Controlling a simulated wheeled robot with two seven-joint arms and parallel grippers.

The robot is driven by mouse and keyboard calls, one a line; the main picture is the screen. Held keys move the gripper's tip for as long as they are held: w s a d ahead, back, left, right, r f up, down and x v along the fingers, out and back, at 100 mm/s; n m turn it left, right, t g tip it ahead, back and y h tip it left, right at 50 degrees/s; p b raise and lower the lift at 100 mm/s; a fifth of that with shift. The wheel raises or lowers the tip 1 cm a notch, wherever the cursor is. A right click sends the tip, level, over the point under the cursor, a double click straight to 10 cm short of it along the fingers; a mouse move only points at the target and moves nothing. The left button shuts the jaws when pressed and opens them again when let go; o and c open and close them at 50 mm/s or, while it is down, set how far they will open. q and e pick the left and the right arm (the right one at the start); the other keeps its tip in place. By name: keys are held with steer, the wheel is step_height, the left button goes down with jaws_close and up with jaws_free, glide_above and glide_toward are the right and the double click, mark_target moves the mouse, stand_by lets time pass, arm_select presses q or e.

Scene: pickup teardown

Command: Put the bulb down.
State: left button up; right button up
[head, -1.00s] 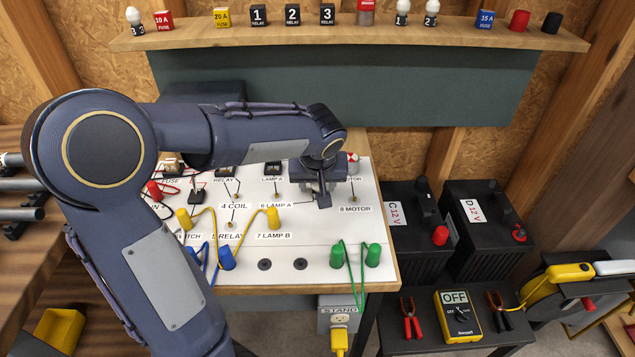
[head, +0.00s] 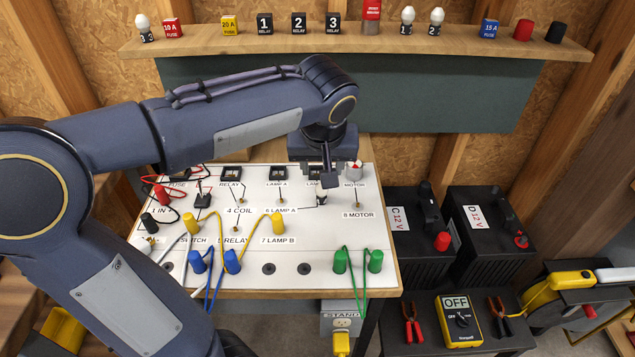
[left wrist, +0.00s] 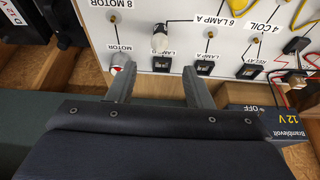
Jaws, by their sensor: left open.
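My left gripper (head: 328,180) is over the back part of the board. Its two fingers are spread with nothing between them in the left wrist view (left wrist: 158,72). Dark lamp sockets (left wrist: 162,64) lie beyond and between the fingers. My right gripper is not in view.
The red-and-white motor (head: 354,170) is right beside my left gripper. Yellow (head: 278,224), blue (head: 232,262) and green (head: 340,261) plugs with leads stand on the board. A shelf (head: 350,42) above holds bulbs, fuses and relays. Black batteries (head: 415,262) stand to the right.

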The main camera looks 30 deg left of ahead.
arm_select(q)
steer(key=s+d+f+m+h, duration=0.1)
steer(key=s+f+h, duration=0.1)
steer(key=s, duration=0.4)
steer(key=s+d+f+m+t+h, duration=0.1)
steer(key=s+d+f+m+h, duration=0.1)
steer(key=s, duration=0.4)
steer(key=s+d+f+m+h, duration=0.1)
steer(key=s+d+f+h, duration=0.1)
steer(key=s+f, duration=0.2)
steer(key=shift+s+d+f+m+t, duration=0.1)
steer(key=shift+s+m+t, duration=0.1)
steer(key=shift+s, duration=0.45)
steer(key=shift+s+d+m+t, duration=0.1)
steer(key=shift+s+t, duration=0.1)
steer(key=shift+s, duration=0.45)
